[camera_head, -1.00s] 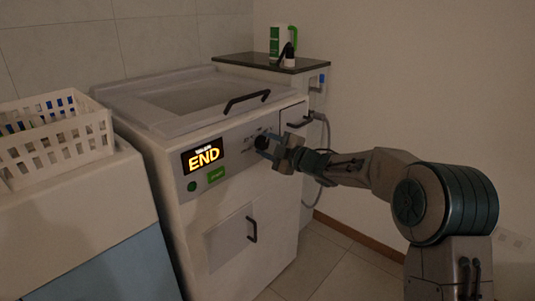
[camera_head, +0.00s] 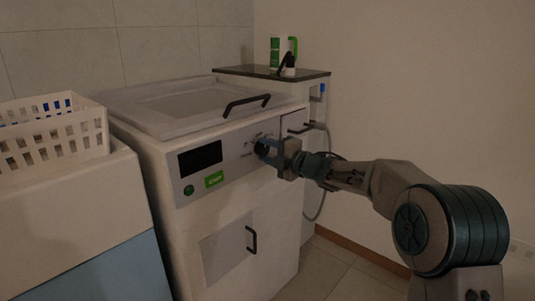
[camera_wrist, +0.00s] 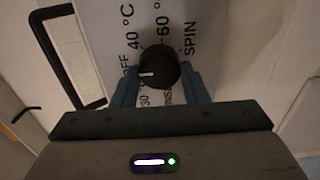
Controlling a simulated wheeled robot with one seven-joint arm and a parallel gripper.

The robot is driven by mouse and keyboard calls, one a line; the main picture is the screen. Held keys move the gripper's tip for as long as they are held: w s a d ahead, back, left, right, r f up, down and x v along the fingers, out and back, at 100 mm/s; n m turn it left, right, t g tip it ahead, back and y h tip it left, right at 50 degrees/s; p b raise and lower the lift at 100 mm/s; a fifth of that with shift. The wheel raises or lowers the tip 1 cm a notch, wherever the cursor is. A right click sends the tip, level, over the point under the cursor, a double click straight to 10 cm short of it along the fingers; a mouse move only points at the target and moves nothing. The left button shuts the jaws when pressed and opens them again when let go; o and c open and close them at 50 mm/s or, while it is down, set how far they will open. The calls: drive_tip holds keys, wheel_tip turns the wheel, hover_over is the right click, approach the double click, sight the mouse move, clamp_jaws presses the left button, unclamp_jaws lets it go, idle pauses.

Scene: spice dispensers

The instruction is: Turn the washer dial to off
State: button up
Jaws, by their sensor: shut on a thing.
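The washer (camera_head: 228,225) is white, with a control panel on its front. Its round black dial (camera_head: 261,147) is at the panel's right side. My gripper (camera_head: 273,155) reaches it from the right and is shut on it. In the wrist view the dial (camera_wrist: 160,66) sits between the two blue-grey fingers of my gripper (camera_wrist: 160,88). The dial's white mark points left, near the OFF label (camera_wrist: 125,62), whose start is partly cut by a finger or shadow. The panel display (camera_head: 200,159) is dark.
A black lid handle (camera_head: 246,103) and a lower door handle (camera_head: 251,239) stick out from the washer. A white basket (camera_head: 50,137) stands on the left unit. Bottles (camera_head: 283,54) stand on a dark shelf (camera_head: 270,72) behind. A grey hose hangs right of the washer.

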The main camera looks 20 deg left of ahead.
drive_tip(key=shift+f, duration=0.1)
drive_tip(key=o, duration=1)
drive_tip(key=shift+d, duration=0.1)
drive_tip(key=p+v, duration=0.3)
drive_tip(key=v, duration=1)
drive_tip(key=shift+s+d, duration=0.25)
drive_tip(key=shift+d, duration=0.05)
